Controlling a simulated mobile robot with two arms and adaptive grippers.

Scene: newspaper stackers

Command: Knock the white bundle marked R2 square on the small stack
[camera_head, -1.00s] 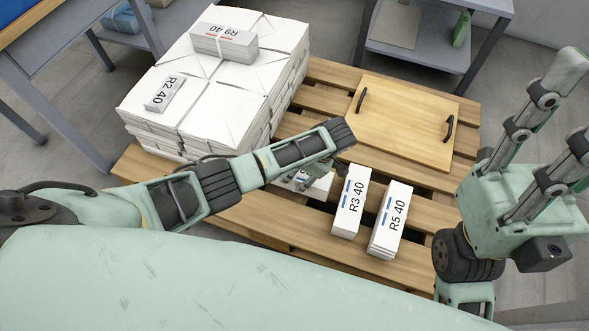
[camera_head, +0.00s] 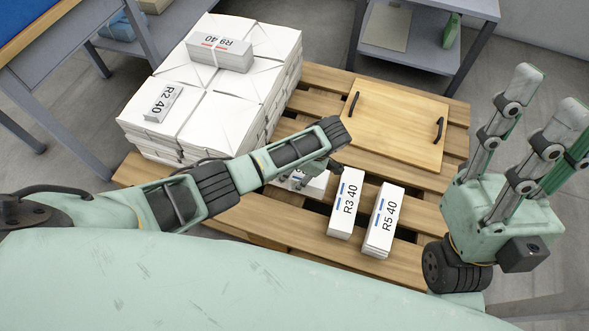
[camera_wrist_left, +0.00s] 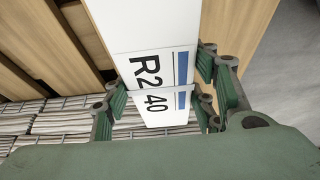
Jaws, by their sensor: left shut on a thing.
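A white bundle marked R2 40 (camera_wrist_left: 155,50) with blue bars fills the middle of the left wrist view. My left gripper (camera_wrist_left: 160,85) is shut on it, fingers at both sides. A line crosses its label, with the lower part slightly offset. In the head view, my left gripper (camera_head: 303,176) is low over the pallet, and the white bundle (camera_head: 312,186) under it is mostly hidden by my arm. What lies beneath it is hidden. My right gripper (camera_head: 545,115) is raised, empty and open.
White bundles R3 40 (camera_head: 346,203) and R5 40 (camera_head: 383,220) stand on the wooden pallet (camera_head: 290,225), right of the held bundle. A wooden board with black handles (camera_head: 398,125) lies behind them. Bundle R9 40 (camera_head: 219,53) tops the large stack. Grey tables stand behind.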

